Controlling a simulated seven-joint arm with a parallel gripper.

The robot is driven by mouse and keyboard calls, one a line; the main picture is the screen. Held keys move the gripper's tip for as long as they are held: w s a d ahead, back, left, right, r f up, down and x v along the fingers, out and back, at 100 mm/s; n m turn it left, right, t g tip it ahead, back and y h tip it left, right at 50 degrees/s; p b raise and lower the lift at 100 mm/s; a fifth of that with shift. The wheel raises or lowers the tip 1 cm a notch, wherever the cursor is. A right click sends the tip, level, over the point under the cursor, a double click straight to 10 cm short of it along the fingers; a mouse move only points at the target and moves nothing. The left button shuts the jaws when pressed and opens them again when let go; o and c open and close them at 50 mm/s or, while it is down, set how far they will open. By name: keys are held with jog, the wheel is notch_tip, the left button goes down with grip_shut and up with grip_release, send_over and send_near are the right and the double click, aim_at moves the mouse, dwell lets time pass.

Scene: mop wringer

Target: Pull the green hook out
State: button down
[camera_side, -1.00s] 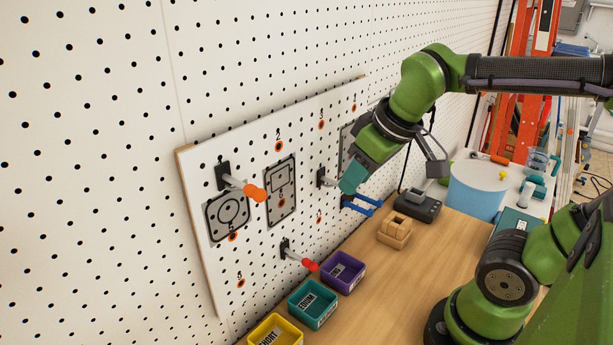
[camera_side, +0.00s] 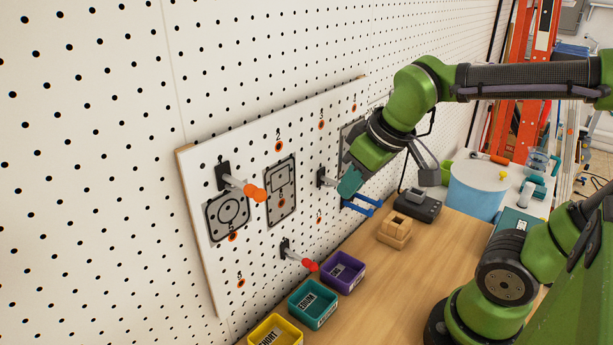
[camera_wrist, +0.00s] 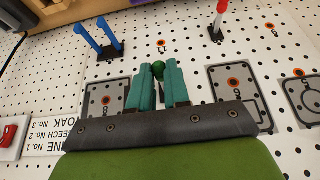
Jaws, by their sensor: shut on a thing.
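The green hook shows in the wrist view as a dark green rounded tip (camera_wrist: 158,67) between the teal fingertips of my gripper (camera_wrist: 158,84). My gripper is shut on it, close to the pegboard panel (camera_wrist: 205,70). In the side view my gripper (camera_side: 350,184) is at the hook's grey shaft (camera_side: 328,181), which comes out of a black base on the panel. The fingers hide the hook's green end there.
An orange-tipped hook (camera_side: 254,192) and a red-tipped hook (camera_side: 309,265) stick out of the panel to the left. A blue double hook (camera_side: 362,204) is just below my gripper. Purple (camera_side: 343,272), teal (camera_side: 313,303) and yellow (camera_side: 276,333) bins stand on the table below.

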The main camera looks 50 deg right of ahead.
jog(key=shift+s, duration=0.1)
jog(key=shift+s, duration=2.3)
